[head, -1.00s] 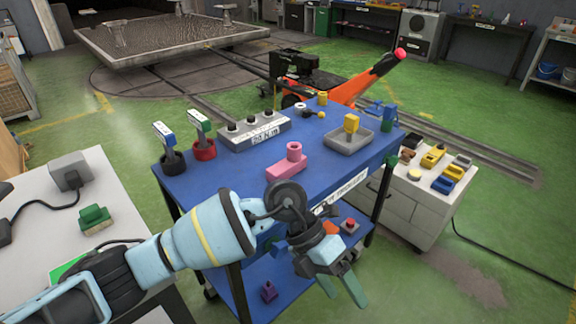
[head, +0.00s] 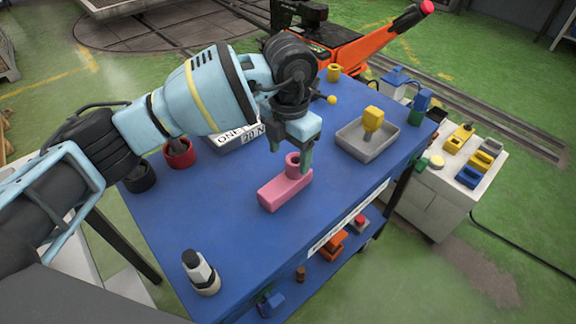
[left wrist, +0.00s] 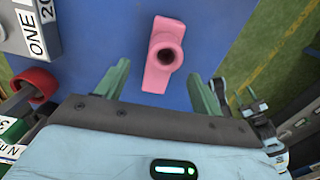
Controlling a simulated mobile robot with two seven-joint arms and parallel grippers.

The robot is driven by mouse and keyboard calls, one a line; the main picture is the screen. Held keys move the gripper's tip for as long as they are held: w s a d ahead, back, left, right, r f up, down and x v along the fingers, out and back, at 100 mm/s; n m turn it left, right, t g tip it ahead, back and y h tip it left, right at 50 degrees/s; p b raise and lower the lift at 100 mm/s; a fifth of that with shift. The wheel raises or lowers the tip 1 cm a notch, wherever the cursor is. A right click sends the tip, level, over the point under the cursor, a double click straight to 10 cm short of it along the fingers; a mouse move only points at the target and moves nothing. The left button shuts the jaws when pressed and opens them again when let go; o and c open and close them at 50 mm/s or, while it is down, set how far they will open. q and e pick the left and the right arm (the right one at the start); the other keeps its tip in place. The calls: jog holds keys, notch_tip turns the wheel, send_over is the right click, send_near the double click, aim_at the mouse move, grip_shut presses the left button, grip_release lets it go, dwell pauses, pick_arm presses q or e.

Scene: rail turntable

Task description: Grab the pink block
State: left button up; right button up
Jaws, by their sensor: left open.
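The pink block (head: 284,191) lies on the blue table top (head: 215,240), with a round hollow post standing up near its far end. In the left wrist view the pink block (left wrist: 158,75) is upper middle, and I see down into the dark hole of its post. My left gripper (head: 305,158) points down right over the post in the head view. In the left wrist view its two green fingers (left wrist: 163,92) are apart, with the post between and a little beyond them. Nothing is held. Whether a finger touches the post I cannot tell. My right gripper is not in view.
A grey tray (head: 360,145) holding a yellow block (head: 373,119) stands to the right. Red (head: 179,153) and black cups and a grey labelled box (head: 236,138) are partly behind my left arm. A white-and-black object (head: 200,272) stands near the front left.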

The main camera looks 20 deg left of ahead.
aim_at(287, 179)
pick_arm(q)
jog(key=shift+s+f, duration=0.1)
jog(key=shift+f, duration=0.05)
jog(key=shift+s+f, duration=0.1)
jog(key=shift+f, duration=1.1)
jog(key=f, duration=0.4)
jog(key=shift+s+a+f, duration=0.15)
jog(key=shift+s+f, duration=0.05)
jog(key=shift+s, duration=0.1)
jog(key=shift+f, duration=0.35)
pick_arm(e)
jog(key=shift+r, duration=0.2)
pick_arm(q)
jog(key=c, duration=1.3)
jog(key=shift+o, duration=0.2)
